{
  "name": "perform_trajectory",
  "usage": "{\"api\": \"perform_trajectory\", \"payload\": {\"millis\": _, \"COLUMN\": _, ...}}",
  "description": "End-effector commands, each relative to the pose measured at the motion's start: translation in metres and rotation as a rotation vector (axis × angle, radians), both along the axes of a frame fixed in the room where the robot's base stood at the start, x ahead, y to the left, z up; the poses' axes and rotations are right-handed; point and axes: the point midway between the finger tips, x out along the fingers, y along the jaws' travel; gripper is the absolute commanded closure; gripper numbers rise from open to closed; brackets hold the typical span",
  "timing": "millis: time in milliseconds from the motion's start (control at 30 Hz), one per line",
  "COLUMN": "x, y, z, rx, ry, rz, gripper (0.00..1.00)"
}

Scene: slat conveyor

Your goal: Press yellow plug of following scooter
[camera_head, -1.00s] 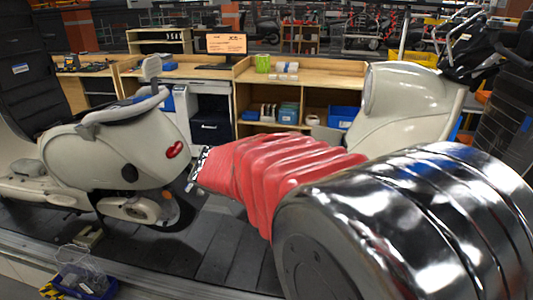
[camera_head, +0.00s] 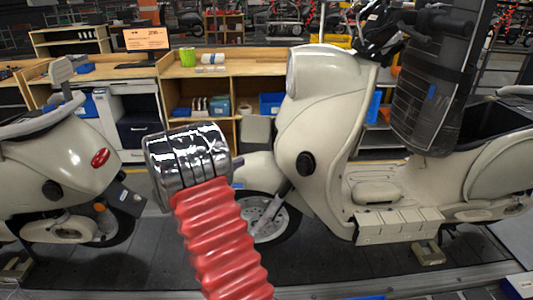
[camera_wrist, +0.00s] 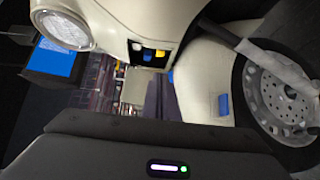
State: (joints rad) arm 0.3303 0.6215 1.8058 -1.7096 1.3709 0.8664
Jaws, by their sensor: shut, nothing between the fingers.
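The following scooter (camera_head: 330,125) is cream-coloured and stands on the right in the head view, its front towards the left. In the wrist view its front (camera_wrist: 125,22) appears turned on its side, with the headlight (camera_wrist: 63,30) at upper left and the front wheel (camera_wrist: 285,95) at right. The yellow plug (camera_wrist: 160,53) shows there on a small dark panel, beside a blue plug (camera_wrist: 147,56) and a white one (camera_wrist: 136,46). My gripper (camera_wrist: 168,142) is the dark shape along the bottom of the wrist view, shut and empty, apart from the plug. My arm hides it in the head view.
Another cream scooter (camera_head: 60,160) stands at left, its rear with a red light facing my arm. Both are on the dark slat conveyor (camera_head: 120,265). Wooden shelves (camera_head: 205,85) with bins and a monitor (camera_head: 146,38) stand behind. The gap between the scooters is partly taken by my arm.

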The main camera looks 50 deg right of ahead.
Motion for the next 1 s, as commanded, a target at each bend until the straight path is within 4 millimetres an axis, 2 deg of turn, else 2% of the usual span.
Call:
{"api": "perform_trajectory", "payload": {"millis": 200, "x": 0.014, "y": -0.013, "z": -0.012, "rx": -0.060, "ry": 0.009, "rz": 0.030, "gripper": 1.00}}
{"api": "perform_trajectory", "payload": {"millis": 667, "x": 0.014, "y": -0.017, "z": -0.012, "rx": -0.062, "ry": 0.008, "rz": 0.031, "gripper": 1.00}}
{"api": "perform_trajectory", "payload": {"millis": 867, "x": 0.012, "y": -0.036, "z": -0.012, "rx": -0.061, "ry": 0.008, "rz": 0.030, "gripper": 1.00}}
{"api": "perform_trajectory", "payload": {"millis": 1000, "x": 0.011, "y": -0.057, "z": -0.012, "rx": -0.061, "ry": 0.007, "rz": 0.028, "gripper": 1.00}}
